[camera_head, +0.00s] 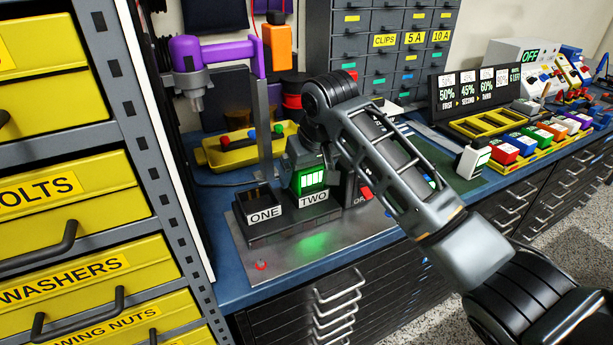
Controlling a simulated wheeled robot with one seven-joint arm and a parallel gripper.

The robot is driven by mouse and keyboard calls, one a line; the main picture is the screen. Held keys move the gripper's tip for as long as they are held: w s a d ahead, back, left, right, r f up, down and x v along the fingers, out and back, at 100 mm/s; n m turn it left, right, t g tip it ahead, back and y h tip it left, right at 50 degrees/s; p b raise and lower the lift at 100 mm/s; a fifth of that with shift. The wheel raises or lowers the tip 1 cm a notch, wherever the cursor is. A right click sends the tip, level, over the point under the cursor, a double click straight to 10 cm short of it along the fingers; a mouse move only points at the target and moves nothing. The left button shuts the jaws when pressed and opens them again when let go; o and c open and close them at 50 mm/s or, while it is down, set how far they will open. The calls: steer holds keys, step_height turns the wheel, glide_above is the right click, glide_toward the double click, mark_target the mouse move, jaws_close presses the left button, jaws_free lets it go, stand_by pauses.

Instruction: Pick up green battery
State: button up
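The green battery (312,179) glows with white bars on its face. It stands upright in the charger slot marked TWO, on a metal plate on the blue bench. My arm reaches in from the lower right and bends down at the wrist above the charger. My gripper (306,155) is at the top of the battery, seemingly touching or very close to it. Its fingers are small and dark here, so I cannot tell whether they are closed on the battery. The slot marked ONE (262,205) looks empty. My forearm hides part of the charger's right side.
A purple tool (212,55) on a stand is behind left, with a yellow tray (240,150) behind the charger. Yellow drawers (70,190) rise at the left. Coloured blocks (530,140), a small white device (472,160) and a display panel (475,92) are at right.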

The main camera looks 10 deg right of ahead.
steer(key=shift+r, duration=0.1)
steer(key=c, duration=1.5)
steer(key=shift+r, duration=0.1)
steer(key=shift+r+p, duration=1.9)
steer(key=shift+r, duration=9.45)
